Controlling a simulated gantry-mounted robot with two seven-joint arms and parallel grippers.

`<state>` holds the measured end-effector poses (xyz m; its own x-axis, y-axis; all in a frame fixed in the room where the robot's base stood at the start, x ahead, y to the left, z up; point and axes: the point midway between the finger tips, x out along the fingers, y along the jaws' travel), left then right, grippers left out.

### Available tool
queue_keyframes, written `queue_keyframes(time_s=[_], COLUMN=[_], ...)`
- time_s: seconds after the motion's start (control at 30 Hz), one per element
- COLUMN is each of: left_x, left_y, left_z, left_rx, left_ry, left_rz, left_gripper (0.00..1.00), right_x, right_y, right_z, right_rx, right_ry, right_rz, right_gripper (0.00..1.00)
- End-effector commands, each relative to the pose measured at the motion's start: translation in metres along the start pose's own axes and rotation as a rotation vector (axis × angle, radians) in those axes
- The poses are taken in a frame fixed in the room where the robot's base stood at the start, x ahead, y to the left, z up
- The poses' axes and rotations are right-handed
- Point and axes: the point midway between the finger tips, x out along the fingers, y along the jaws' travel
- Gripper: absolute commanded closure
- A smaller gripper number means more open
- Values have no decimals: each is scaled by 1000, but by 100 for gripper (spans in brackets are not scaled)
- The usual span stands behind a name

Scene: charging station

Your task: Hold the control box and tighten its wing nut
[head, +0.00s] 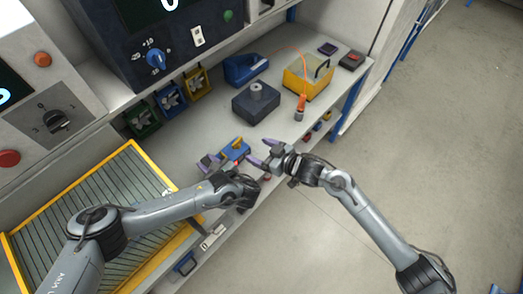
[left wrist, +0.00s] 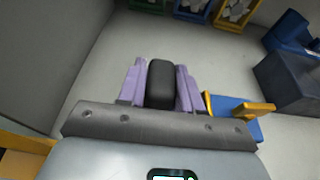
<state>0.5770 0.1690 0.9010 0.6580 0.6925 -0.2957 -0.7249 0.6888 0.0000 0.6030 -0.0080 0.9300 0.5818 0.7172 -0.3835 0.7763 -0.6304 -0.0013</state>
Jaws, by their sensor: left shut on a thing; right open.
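The control box is a small blue block (head: 235,150) with a yellow wing nut (head: 241,144) on it, above the front part of the bench in the head view. In the left wrist view its blue body (left wrist: 232,103) and yellow parts show right of the fingers. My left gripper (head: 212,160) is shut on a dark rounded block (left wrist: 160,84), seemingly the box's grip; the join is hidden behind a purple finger. My right gripper (head: 261,152) is open, its fingers just right of the box and wing nut, with nothing seen between them.
On the bench stand a dark box with a round knob (head: 256,102), a yellow case (head: 307,78), an orange-handled tool (head: 301,105) and a blue holder (head: 244,68). Several coloured bins line the back. A yellow-framed ribbed tray (head: 95,205) lies left.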

Motion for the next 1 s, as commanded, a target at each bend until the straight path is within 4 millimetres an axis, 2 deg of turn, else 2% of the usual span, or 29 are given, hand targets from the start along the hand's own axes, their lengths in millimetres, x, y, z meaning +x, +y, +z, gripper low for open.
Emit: queue_keyframes(time_s=[0.33, 0.37, 0.5, 0.57, 0.87, 1.0], left_x=[0, 0, 0, 0, 0, -3], left_y=[0, 0, 0, 0, 0, 0], left_z=[0, 0, 0, 0, 1, 10], left_rx=[0, 0, 0, 0, 0, -1], left_ry=[0, 0, 0, 0, 0, 1], left_rz=[0, 0, 0, 0, 0, 0], left_gripper=[100, 64, 43, 36, 36, 36], right_x=[-1, 0, 0, 0, 0, 0], right_y=[0, 0, 0, 0, 0, 0], right_z=[0, 0, 0, 0, 0, 0], right_rx=[0, 0, 0, 0, 0, 0], right_ry=[0, 0, 0, 0, 0, 0], right_rz=[0, 0, 0, 0, 0, 0], right_gripper=[19, 19, 19, 19, 19, 19])
